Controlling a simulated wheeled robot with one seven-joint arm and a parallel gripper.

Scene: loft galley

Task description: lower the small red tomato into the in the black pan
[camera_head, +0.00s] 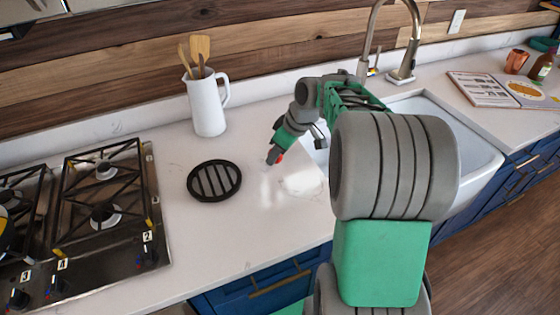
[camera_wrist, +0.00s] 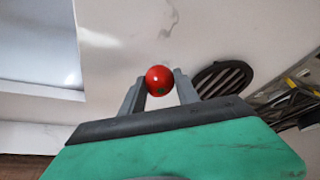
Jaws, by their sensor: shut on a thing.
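My gripper (camera_head: 276,157) is shut on the small red tomato (camera_wrist: 159,80), which sits between the two fingertips in the wrist view. In the head view only a sliver of the tomato shows beside the fingers, above the white counter between the slatted disc and the sink. I cannot tell its exact height. No black pan shows clearly. A dark rounded thing with a yellow edge (camera_head: 4,232) is cut off at the left edge, on the hob; I cannot tell whether it is the pan.
A round black slatted disc, like a trivet (camera_head: 214,180), lies flat on the counter left of my gripper. The gas hob (camera_head: 150,225) is farther left. A white jug (camera_head: 207,105) with wooden utensils stands behind. The sink (camera_head: 478,150) and tap (camera_head: 402,72) are right.

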